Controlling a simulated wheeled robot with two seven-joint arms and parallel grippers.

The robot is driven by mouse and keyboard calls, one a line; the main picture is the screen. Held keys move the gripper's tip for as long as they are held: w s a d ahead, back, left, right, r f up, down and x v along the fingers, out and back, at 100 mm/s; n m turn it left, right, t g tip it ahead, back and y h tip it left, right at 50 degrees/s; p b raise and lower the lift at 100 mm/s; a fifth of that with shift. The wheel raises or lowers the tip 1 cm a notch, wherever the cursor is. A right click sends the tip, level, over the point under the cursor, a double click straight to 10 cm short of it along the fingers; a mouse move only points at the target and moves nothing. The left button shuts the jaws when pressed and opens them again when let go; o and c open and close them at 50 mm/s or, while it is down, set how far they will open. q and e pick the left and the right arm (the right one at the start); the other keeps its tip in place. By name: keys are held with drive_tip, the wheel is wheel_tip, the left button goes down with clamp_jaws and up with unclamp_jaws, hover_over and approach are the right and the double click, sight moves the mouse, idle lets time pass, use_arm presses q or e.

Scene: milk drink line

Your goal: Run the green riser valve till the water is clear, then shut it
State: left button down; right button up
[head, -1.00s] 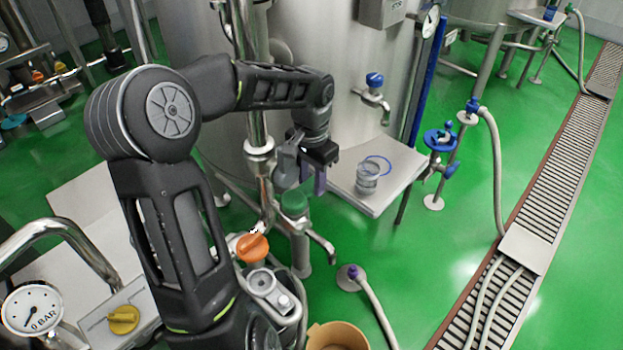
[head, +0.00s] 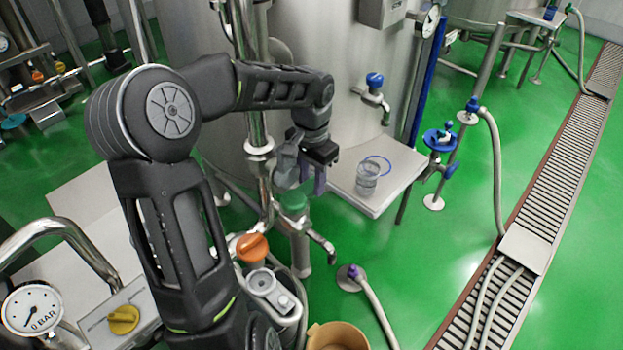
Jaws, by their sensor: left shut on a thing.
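The green riser valve (head: 294,202) is a green knob on a short metal riser beside the tank. Its metal spout (head: 322,243) points down and to the right. I can make out no stream of water below the spout. My left gripper (head: 308,182) comes down from above, and its dark jaws are shut on the green knob, partly hiding it. My right gripper is out of view.
An orange valve knob (head: 252,248) sits close by on the left. A clear beaker (head: 367,177) stands on a metal shelf (head: 405,165) to the right. A tan bucket (head: 337,337) is at the bottom edge.

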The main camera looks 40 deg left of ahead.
use_arm(q)
drive_tip(key=shift+d+m, duration=0.15)
drive_tip(key=shift+m, duration=0.15)
drive_tip(key=shift+s+d+m, duration=0.15)
drive_tip(key=shift+d+m, duration=0.55)
drive_tip(key=shift+m, duration=0.7)
drive_tip(key=shift+s+d+m+p, duration=0.2)
drive_tip(key=shift+d+m, duration=0.1)
drive_tip(key=shift+m, duration=0.35)
drive_tip(key=shift+s+d+m+p, duration=0.1)
drive_tip(key=shift+d+m+p, duration=0.15)
drive_tip(key=shift+m, duration=0.4)
drive_tip(key=c, duration=1)
unclamp_jaws()
drive_tip(key=shift+o, duration=0.2)
